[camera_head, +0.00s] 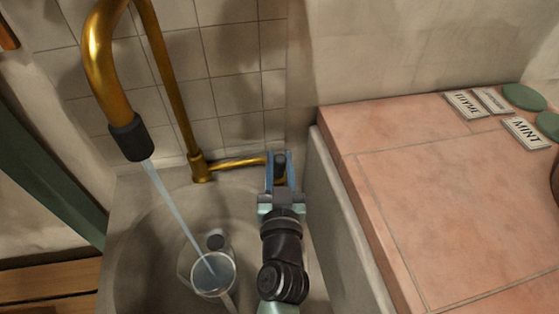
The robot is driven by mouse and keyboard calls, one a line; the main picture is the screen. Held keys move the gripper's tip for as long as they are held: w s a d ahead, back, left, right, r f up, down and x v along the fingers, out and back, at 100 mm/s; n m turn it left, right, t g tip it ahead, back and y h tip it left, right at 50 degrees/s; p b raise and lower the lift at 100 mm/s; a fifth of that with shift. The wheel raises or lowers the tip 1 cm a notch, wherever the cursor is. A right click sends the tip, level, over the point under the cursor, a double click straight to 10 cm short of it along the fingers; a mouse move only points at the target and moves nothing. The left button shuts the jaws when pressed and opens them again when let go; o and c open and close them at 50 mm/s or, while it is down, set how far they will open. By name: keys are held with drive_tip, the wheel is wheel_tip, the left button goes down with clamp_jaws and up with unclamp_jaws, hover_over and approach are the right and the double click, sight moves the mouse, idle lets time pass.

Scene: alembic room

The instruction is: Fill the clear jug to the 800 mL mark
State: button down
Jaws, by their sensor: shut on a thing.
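The clear jug (213,275) stands in the stone sink basin (135,268), under the brass tap (130,138). A stream of water (172,205) runs from the tap's dark nozzle down into the jug. The water level and any marks on the jug are too small to read. My gripper (279,166) is at the back right of the sink, shut on the end of the brass tap handle (240,163). The gripper's fingers hide the handle's tip.
A pink tiled counter (430,190) rises to the right of the sink, with label cards (527,133) reading thyme and mint and green round lids (524,97) at its back. A tiled wall closes off the back. Wooden slats (50,281) lie at the lower left.

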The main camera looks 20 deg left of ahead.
drive_tip(key=r+p, duration=0.1)
drive_tip(key=p, duration=0.1)
drive_tip(key=shift+w+a+g+p, duration=0.1)
drive_tip(key=shift+g+p, duration=0.2)
drive_tip(key=p, duration=0.3)
drive_tip(key=g+p, duration=0.1)
drive_tip(key=p, duration=0.2)
drive_tip(key=shift+w+a+h, duration=0.25)
drive_tip(key=shift+w+h, duration=0.15)
drive_tip(key=g+p, duration=0.1)
drive_tip(key=p, duration=0.2)
drive_tip(key=shift+w+a+n+p, duration=0.15)
drive_tip(key=shift+w+n+p, duration=0.05)
drive_tip(key=shift+n+p, duration=0.15)
drive_tip(key=shift+w+f+g+h+p, duration=0.1)
drive_tip(key=shift+f+g+h+p, duration=0.2)
drive_tip(key=shift+g+p, duration=0.15)
drive_tip(key=c, duration=0.6)
unclamp_jaws()
drive_tip(key=shift+f, duration=0.1)
drive_tip(key=p+v, duration=0.2)
drive_tip(key=v, duration=1.1)
